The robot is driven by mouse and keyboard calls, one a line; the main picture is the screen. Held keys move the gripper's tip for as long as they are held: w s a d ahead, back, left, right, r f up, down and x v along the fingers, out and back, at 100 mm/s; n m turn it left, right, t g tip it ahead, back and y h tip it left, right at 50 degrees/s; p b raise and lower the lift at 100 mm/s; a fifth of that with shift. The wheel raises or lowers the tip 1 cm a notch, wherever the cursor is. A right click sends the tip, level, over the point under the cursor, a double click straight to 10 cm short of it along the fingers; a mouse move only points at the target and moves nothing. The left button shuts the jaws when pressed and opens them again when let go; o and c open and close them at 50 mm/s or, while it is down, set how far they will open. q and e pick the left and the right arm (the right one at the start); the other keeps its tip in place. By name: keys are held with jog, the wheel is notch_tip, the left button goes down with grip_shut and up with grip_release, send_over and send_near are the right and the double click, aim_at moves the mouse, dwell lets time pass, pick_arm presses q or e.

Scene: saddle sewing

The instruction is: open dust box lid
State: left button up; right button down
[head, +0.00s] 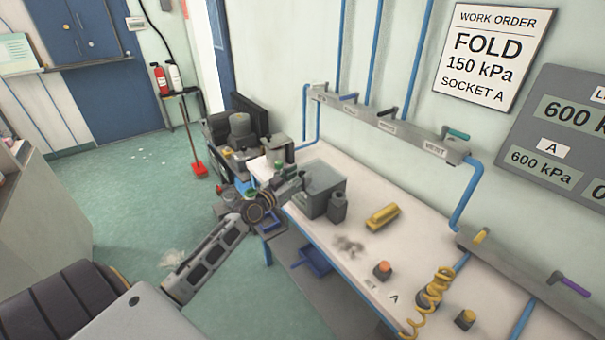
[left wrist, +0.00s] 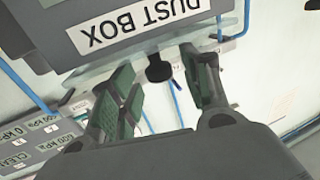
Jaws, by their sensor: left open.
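The dust box (head: 322,190) is a grey box at the far end of the white bench in the head view. In the left wrist view the dust box (left wrist: 90,22) shows its DUST BOX label upside down. A pale translucent lid (left wrist: 232,22) runs along its edge, with a black knob (left wrist: 158,70) on it. My left gripper (head: 284,174) is at the box's left side; its green-padded fingers (left wrist: 160,66) are open, one on each side of the knob in the picture. I cannot tell whether they touch it. My right gripper is not in view.
A dark canister (head: 338,207) stands right beside the box. A yellow block (head: 382,216), grey dust (head: 348,245), an orange-topped button (head: 382,270) and a coiled yellow hose (head: 432,292) are nearer on the bench (head: 345,278). A valve rail (head: 390,128) runs along the wall behind.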

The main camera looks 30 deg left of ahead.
pick_arm(q)
jog(key=shift+w+d, duration=0.15)
jog(key=shift+w, duration=0.9)
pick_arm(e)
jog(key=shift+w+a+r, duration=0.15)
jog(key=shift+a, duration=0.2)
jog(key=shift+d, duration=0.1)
pick_arm(q)
jog(key=c, duration=0.9)
grip_shut()
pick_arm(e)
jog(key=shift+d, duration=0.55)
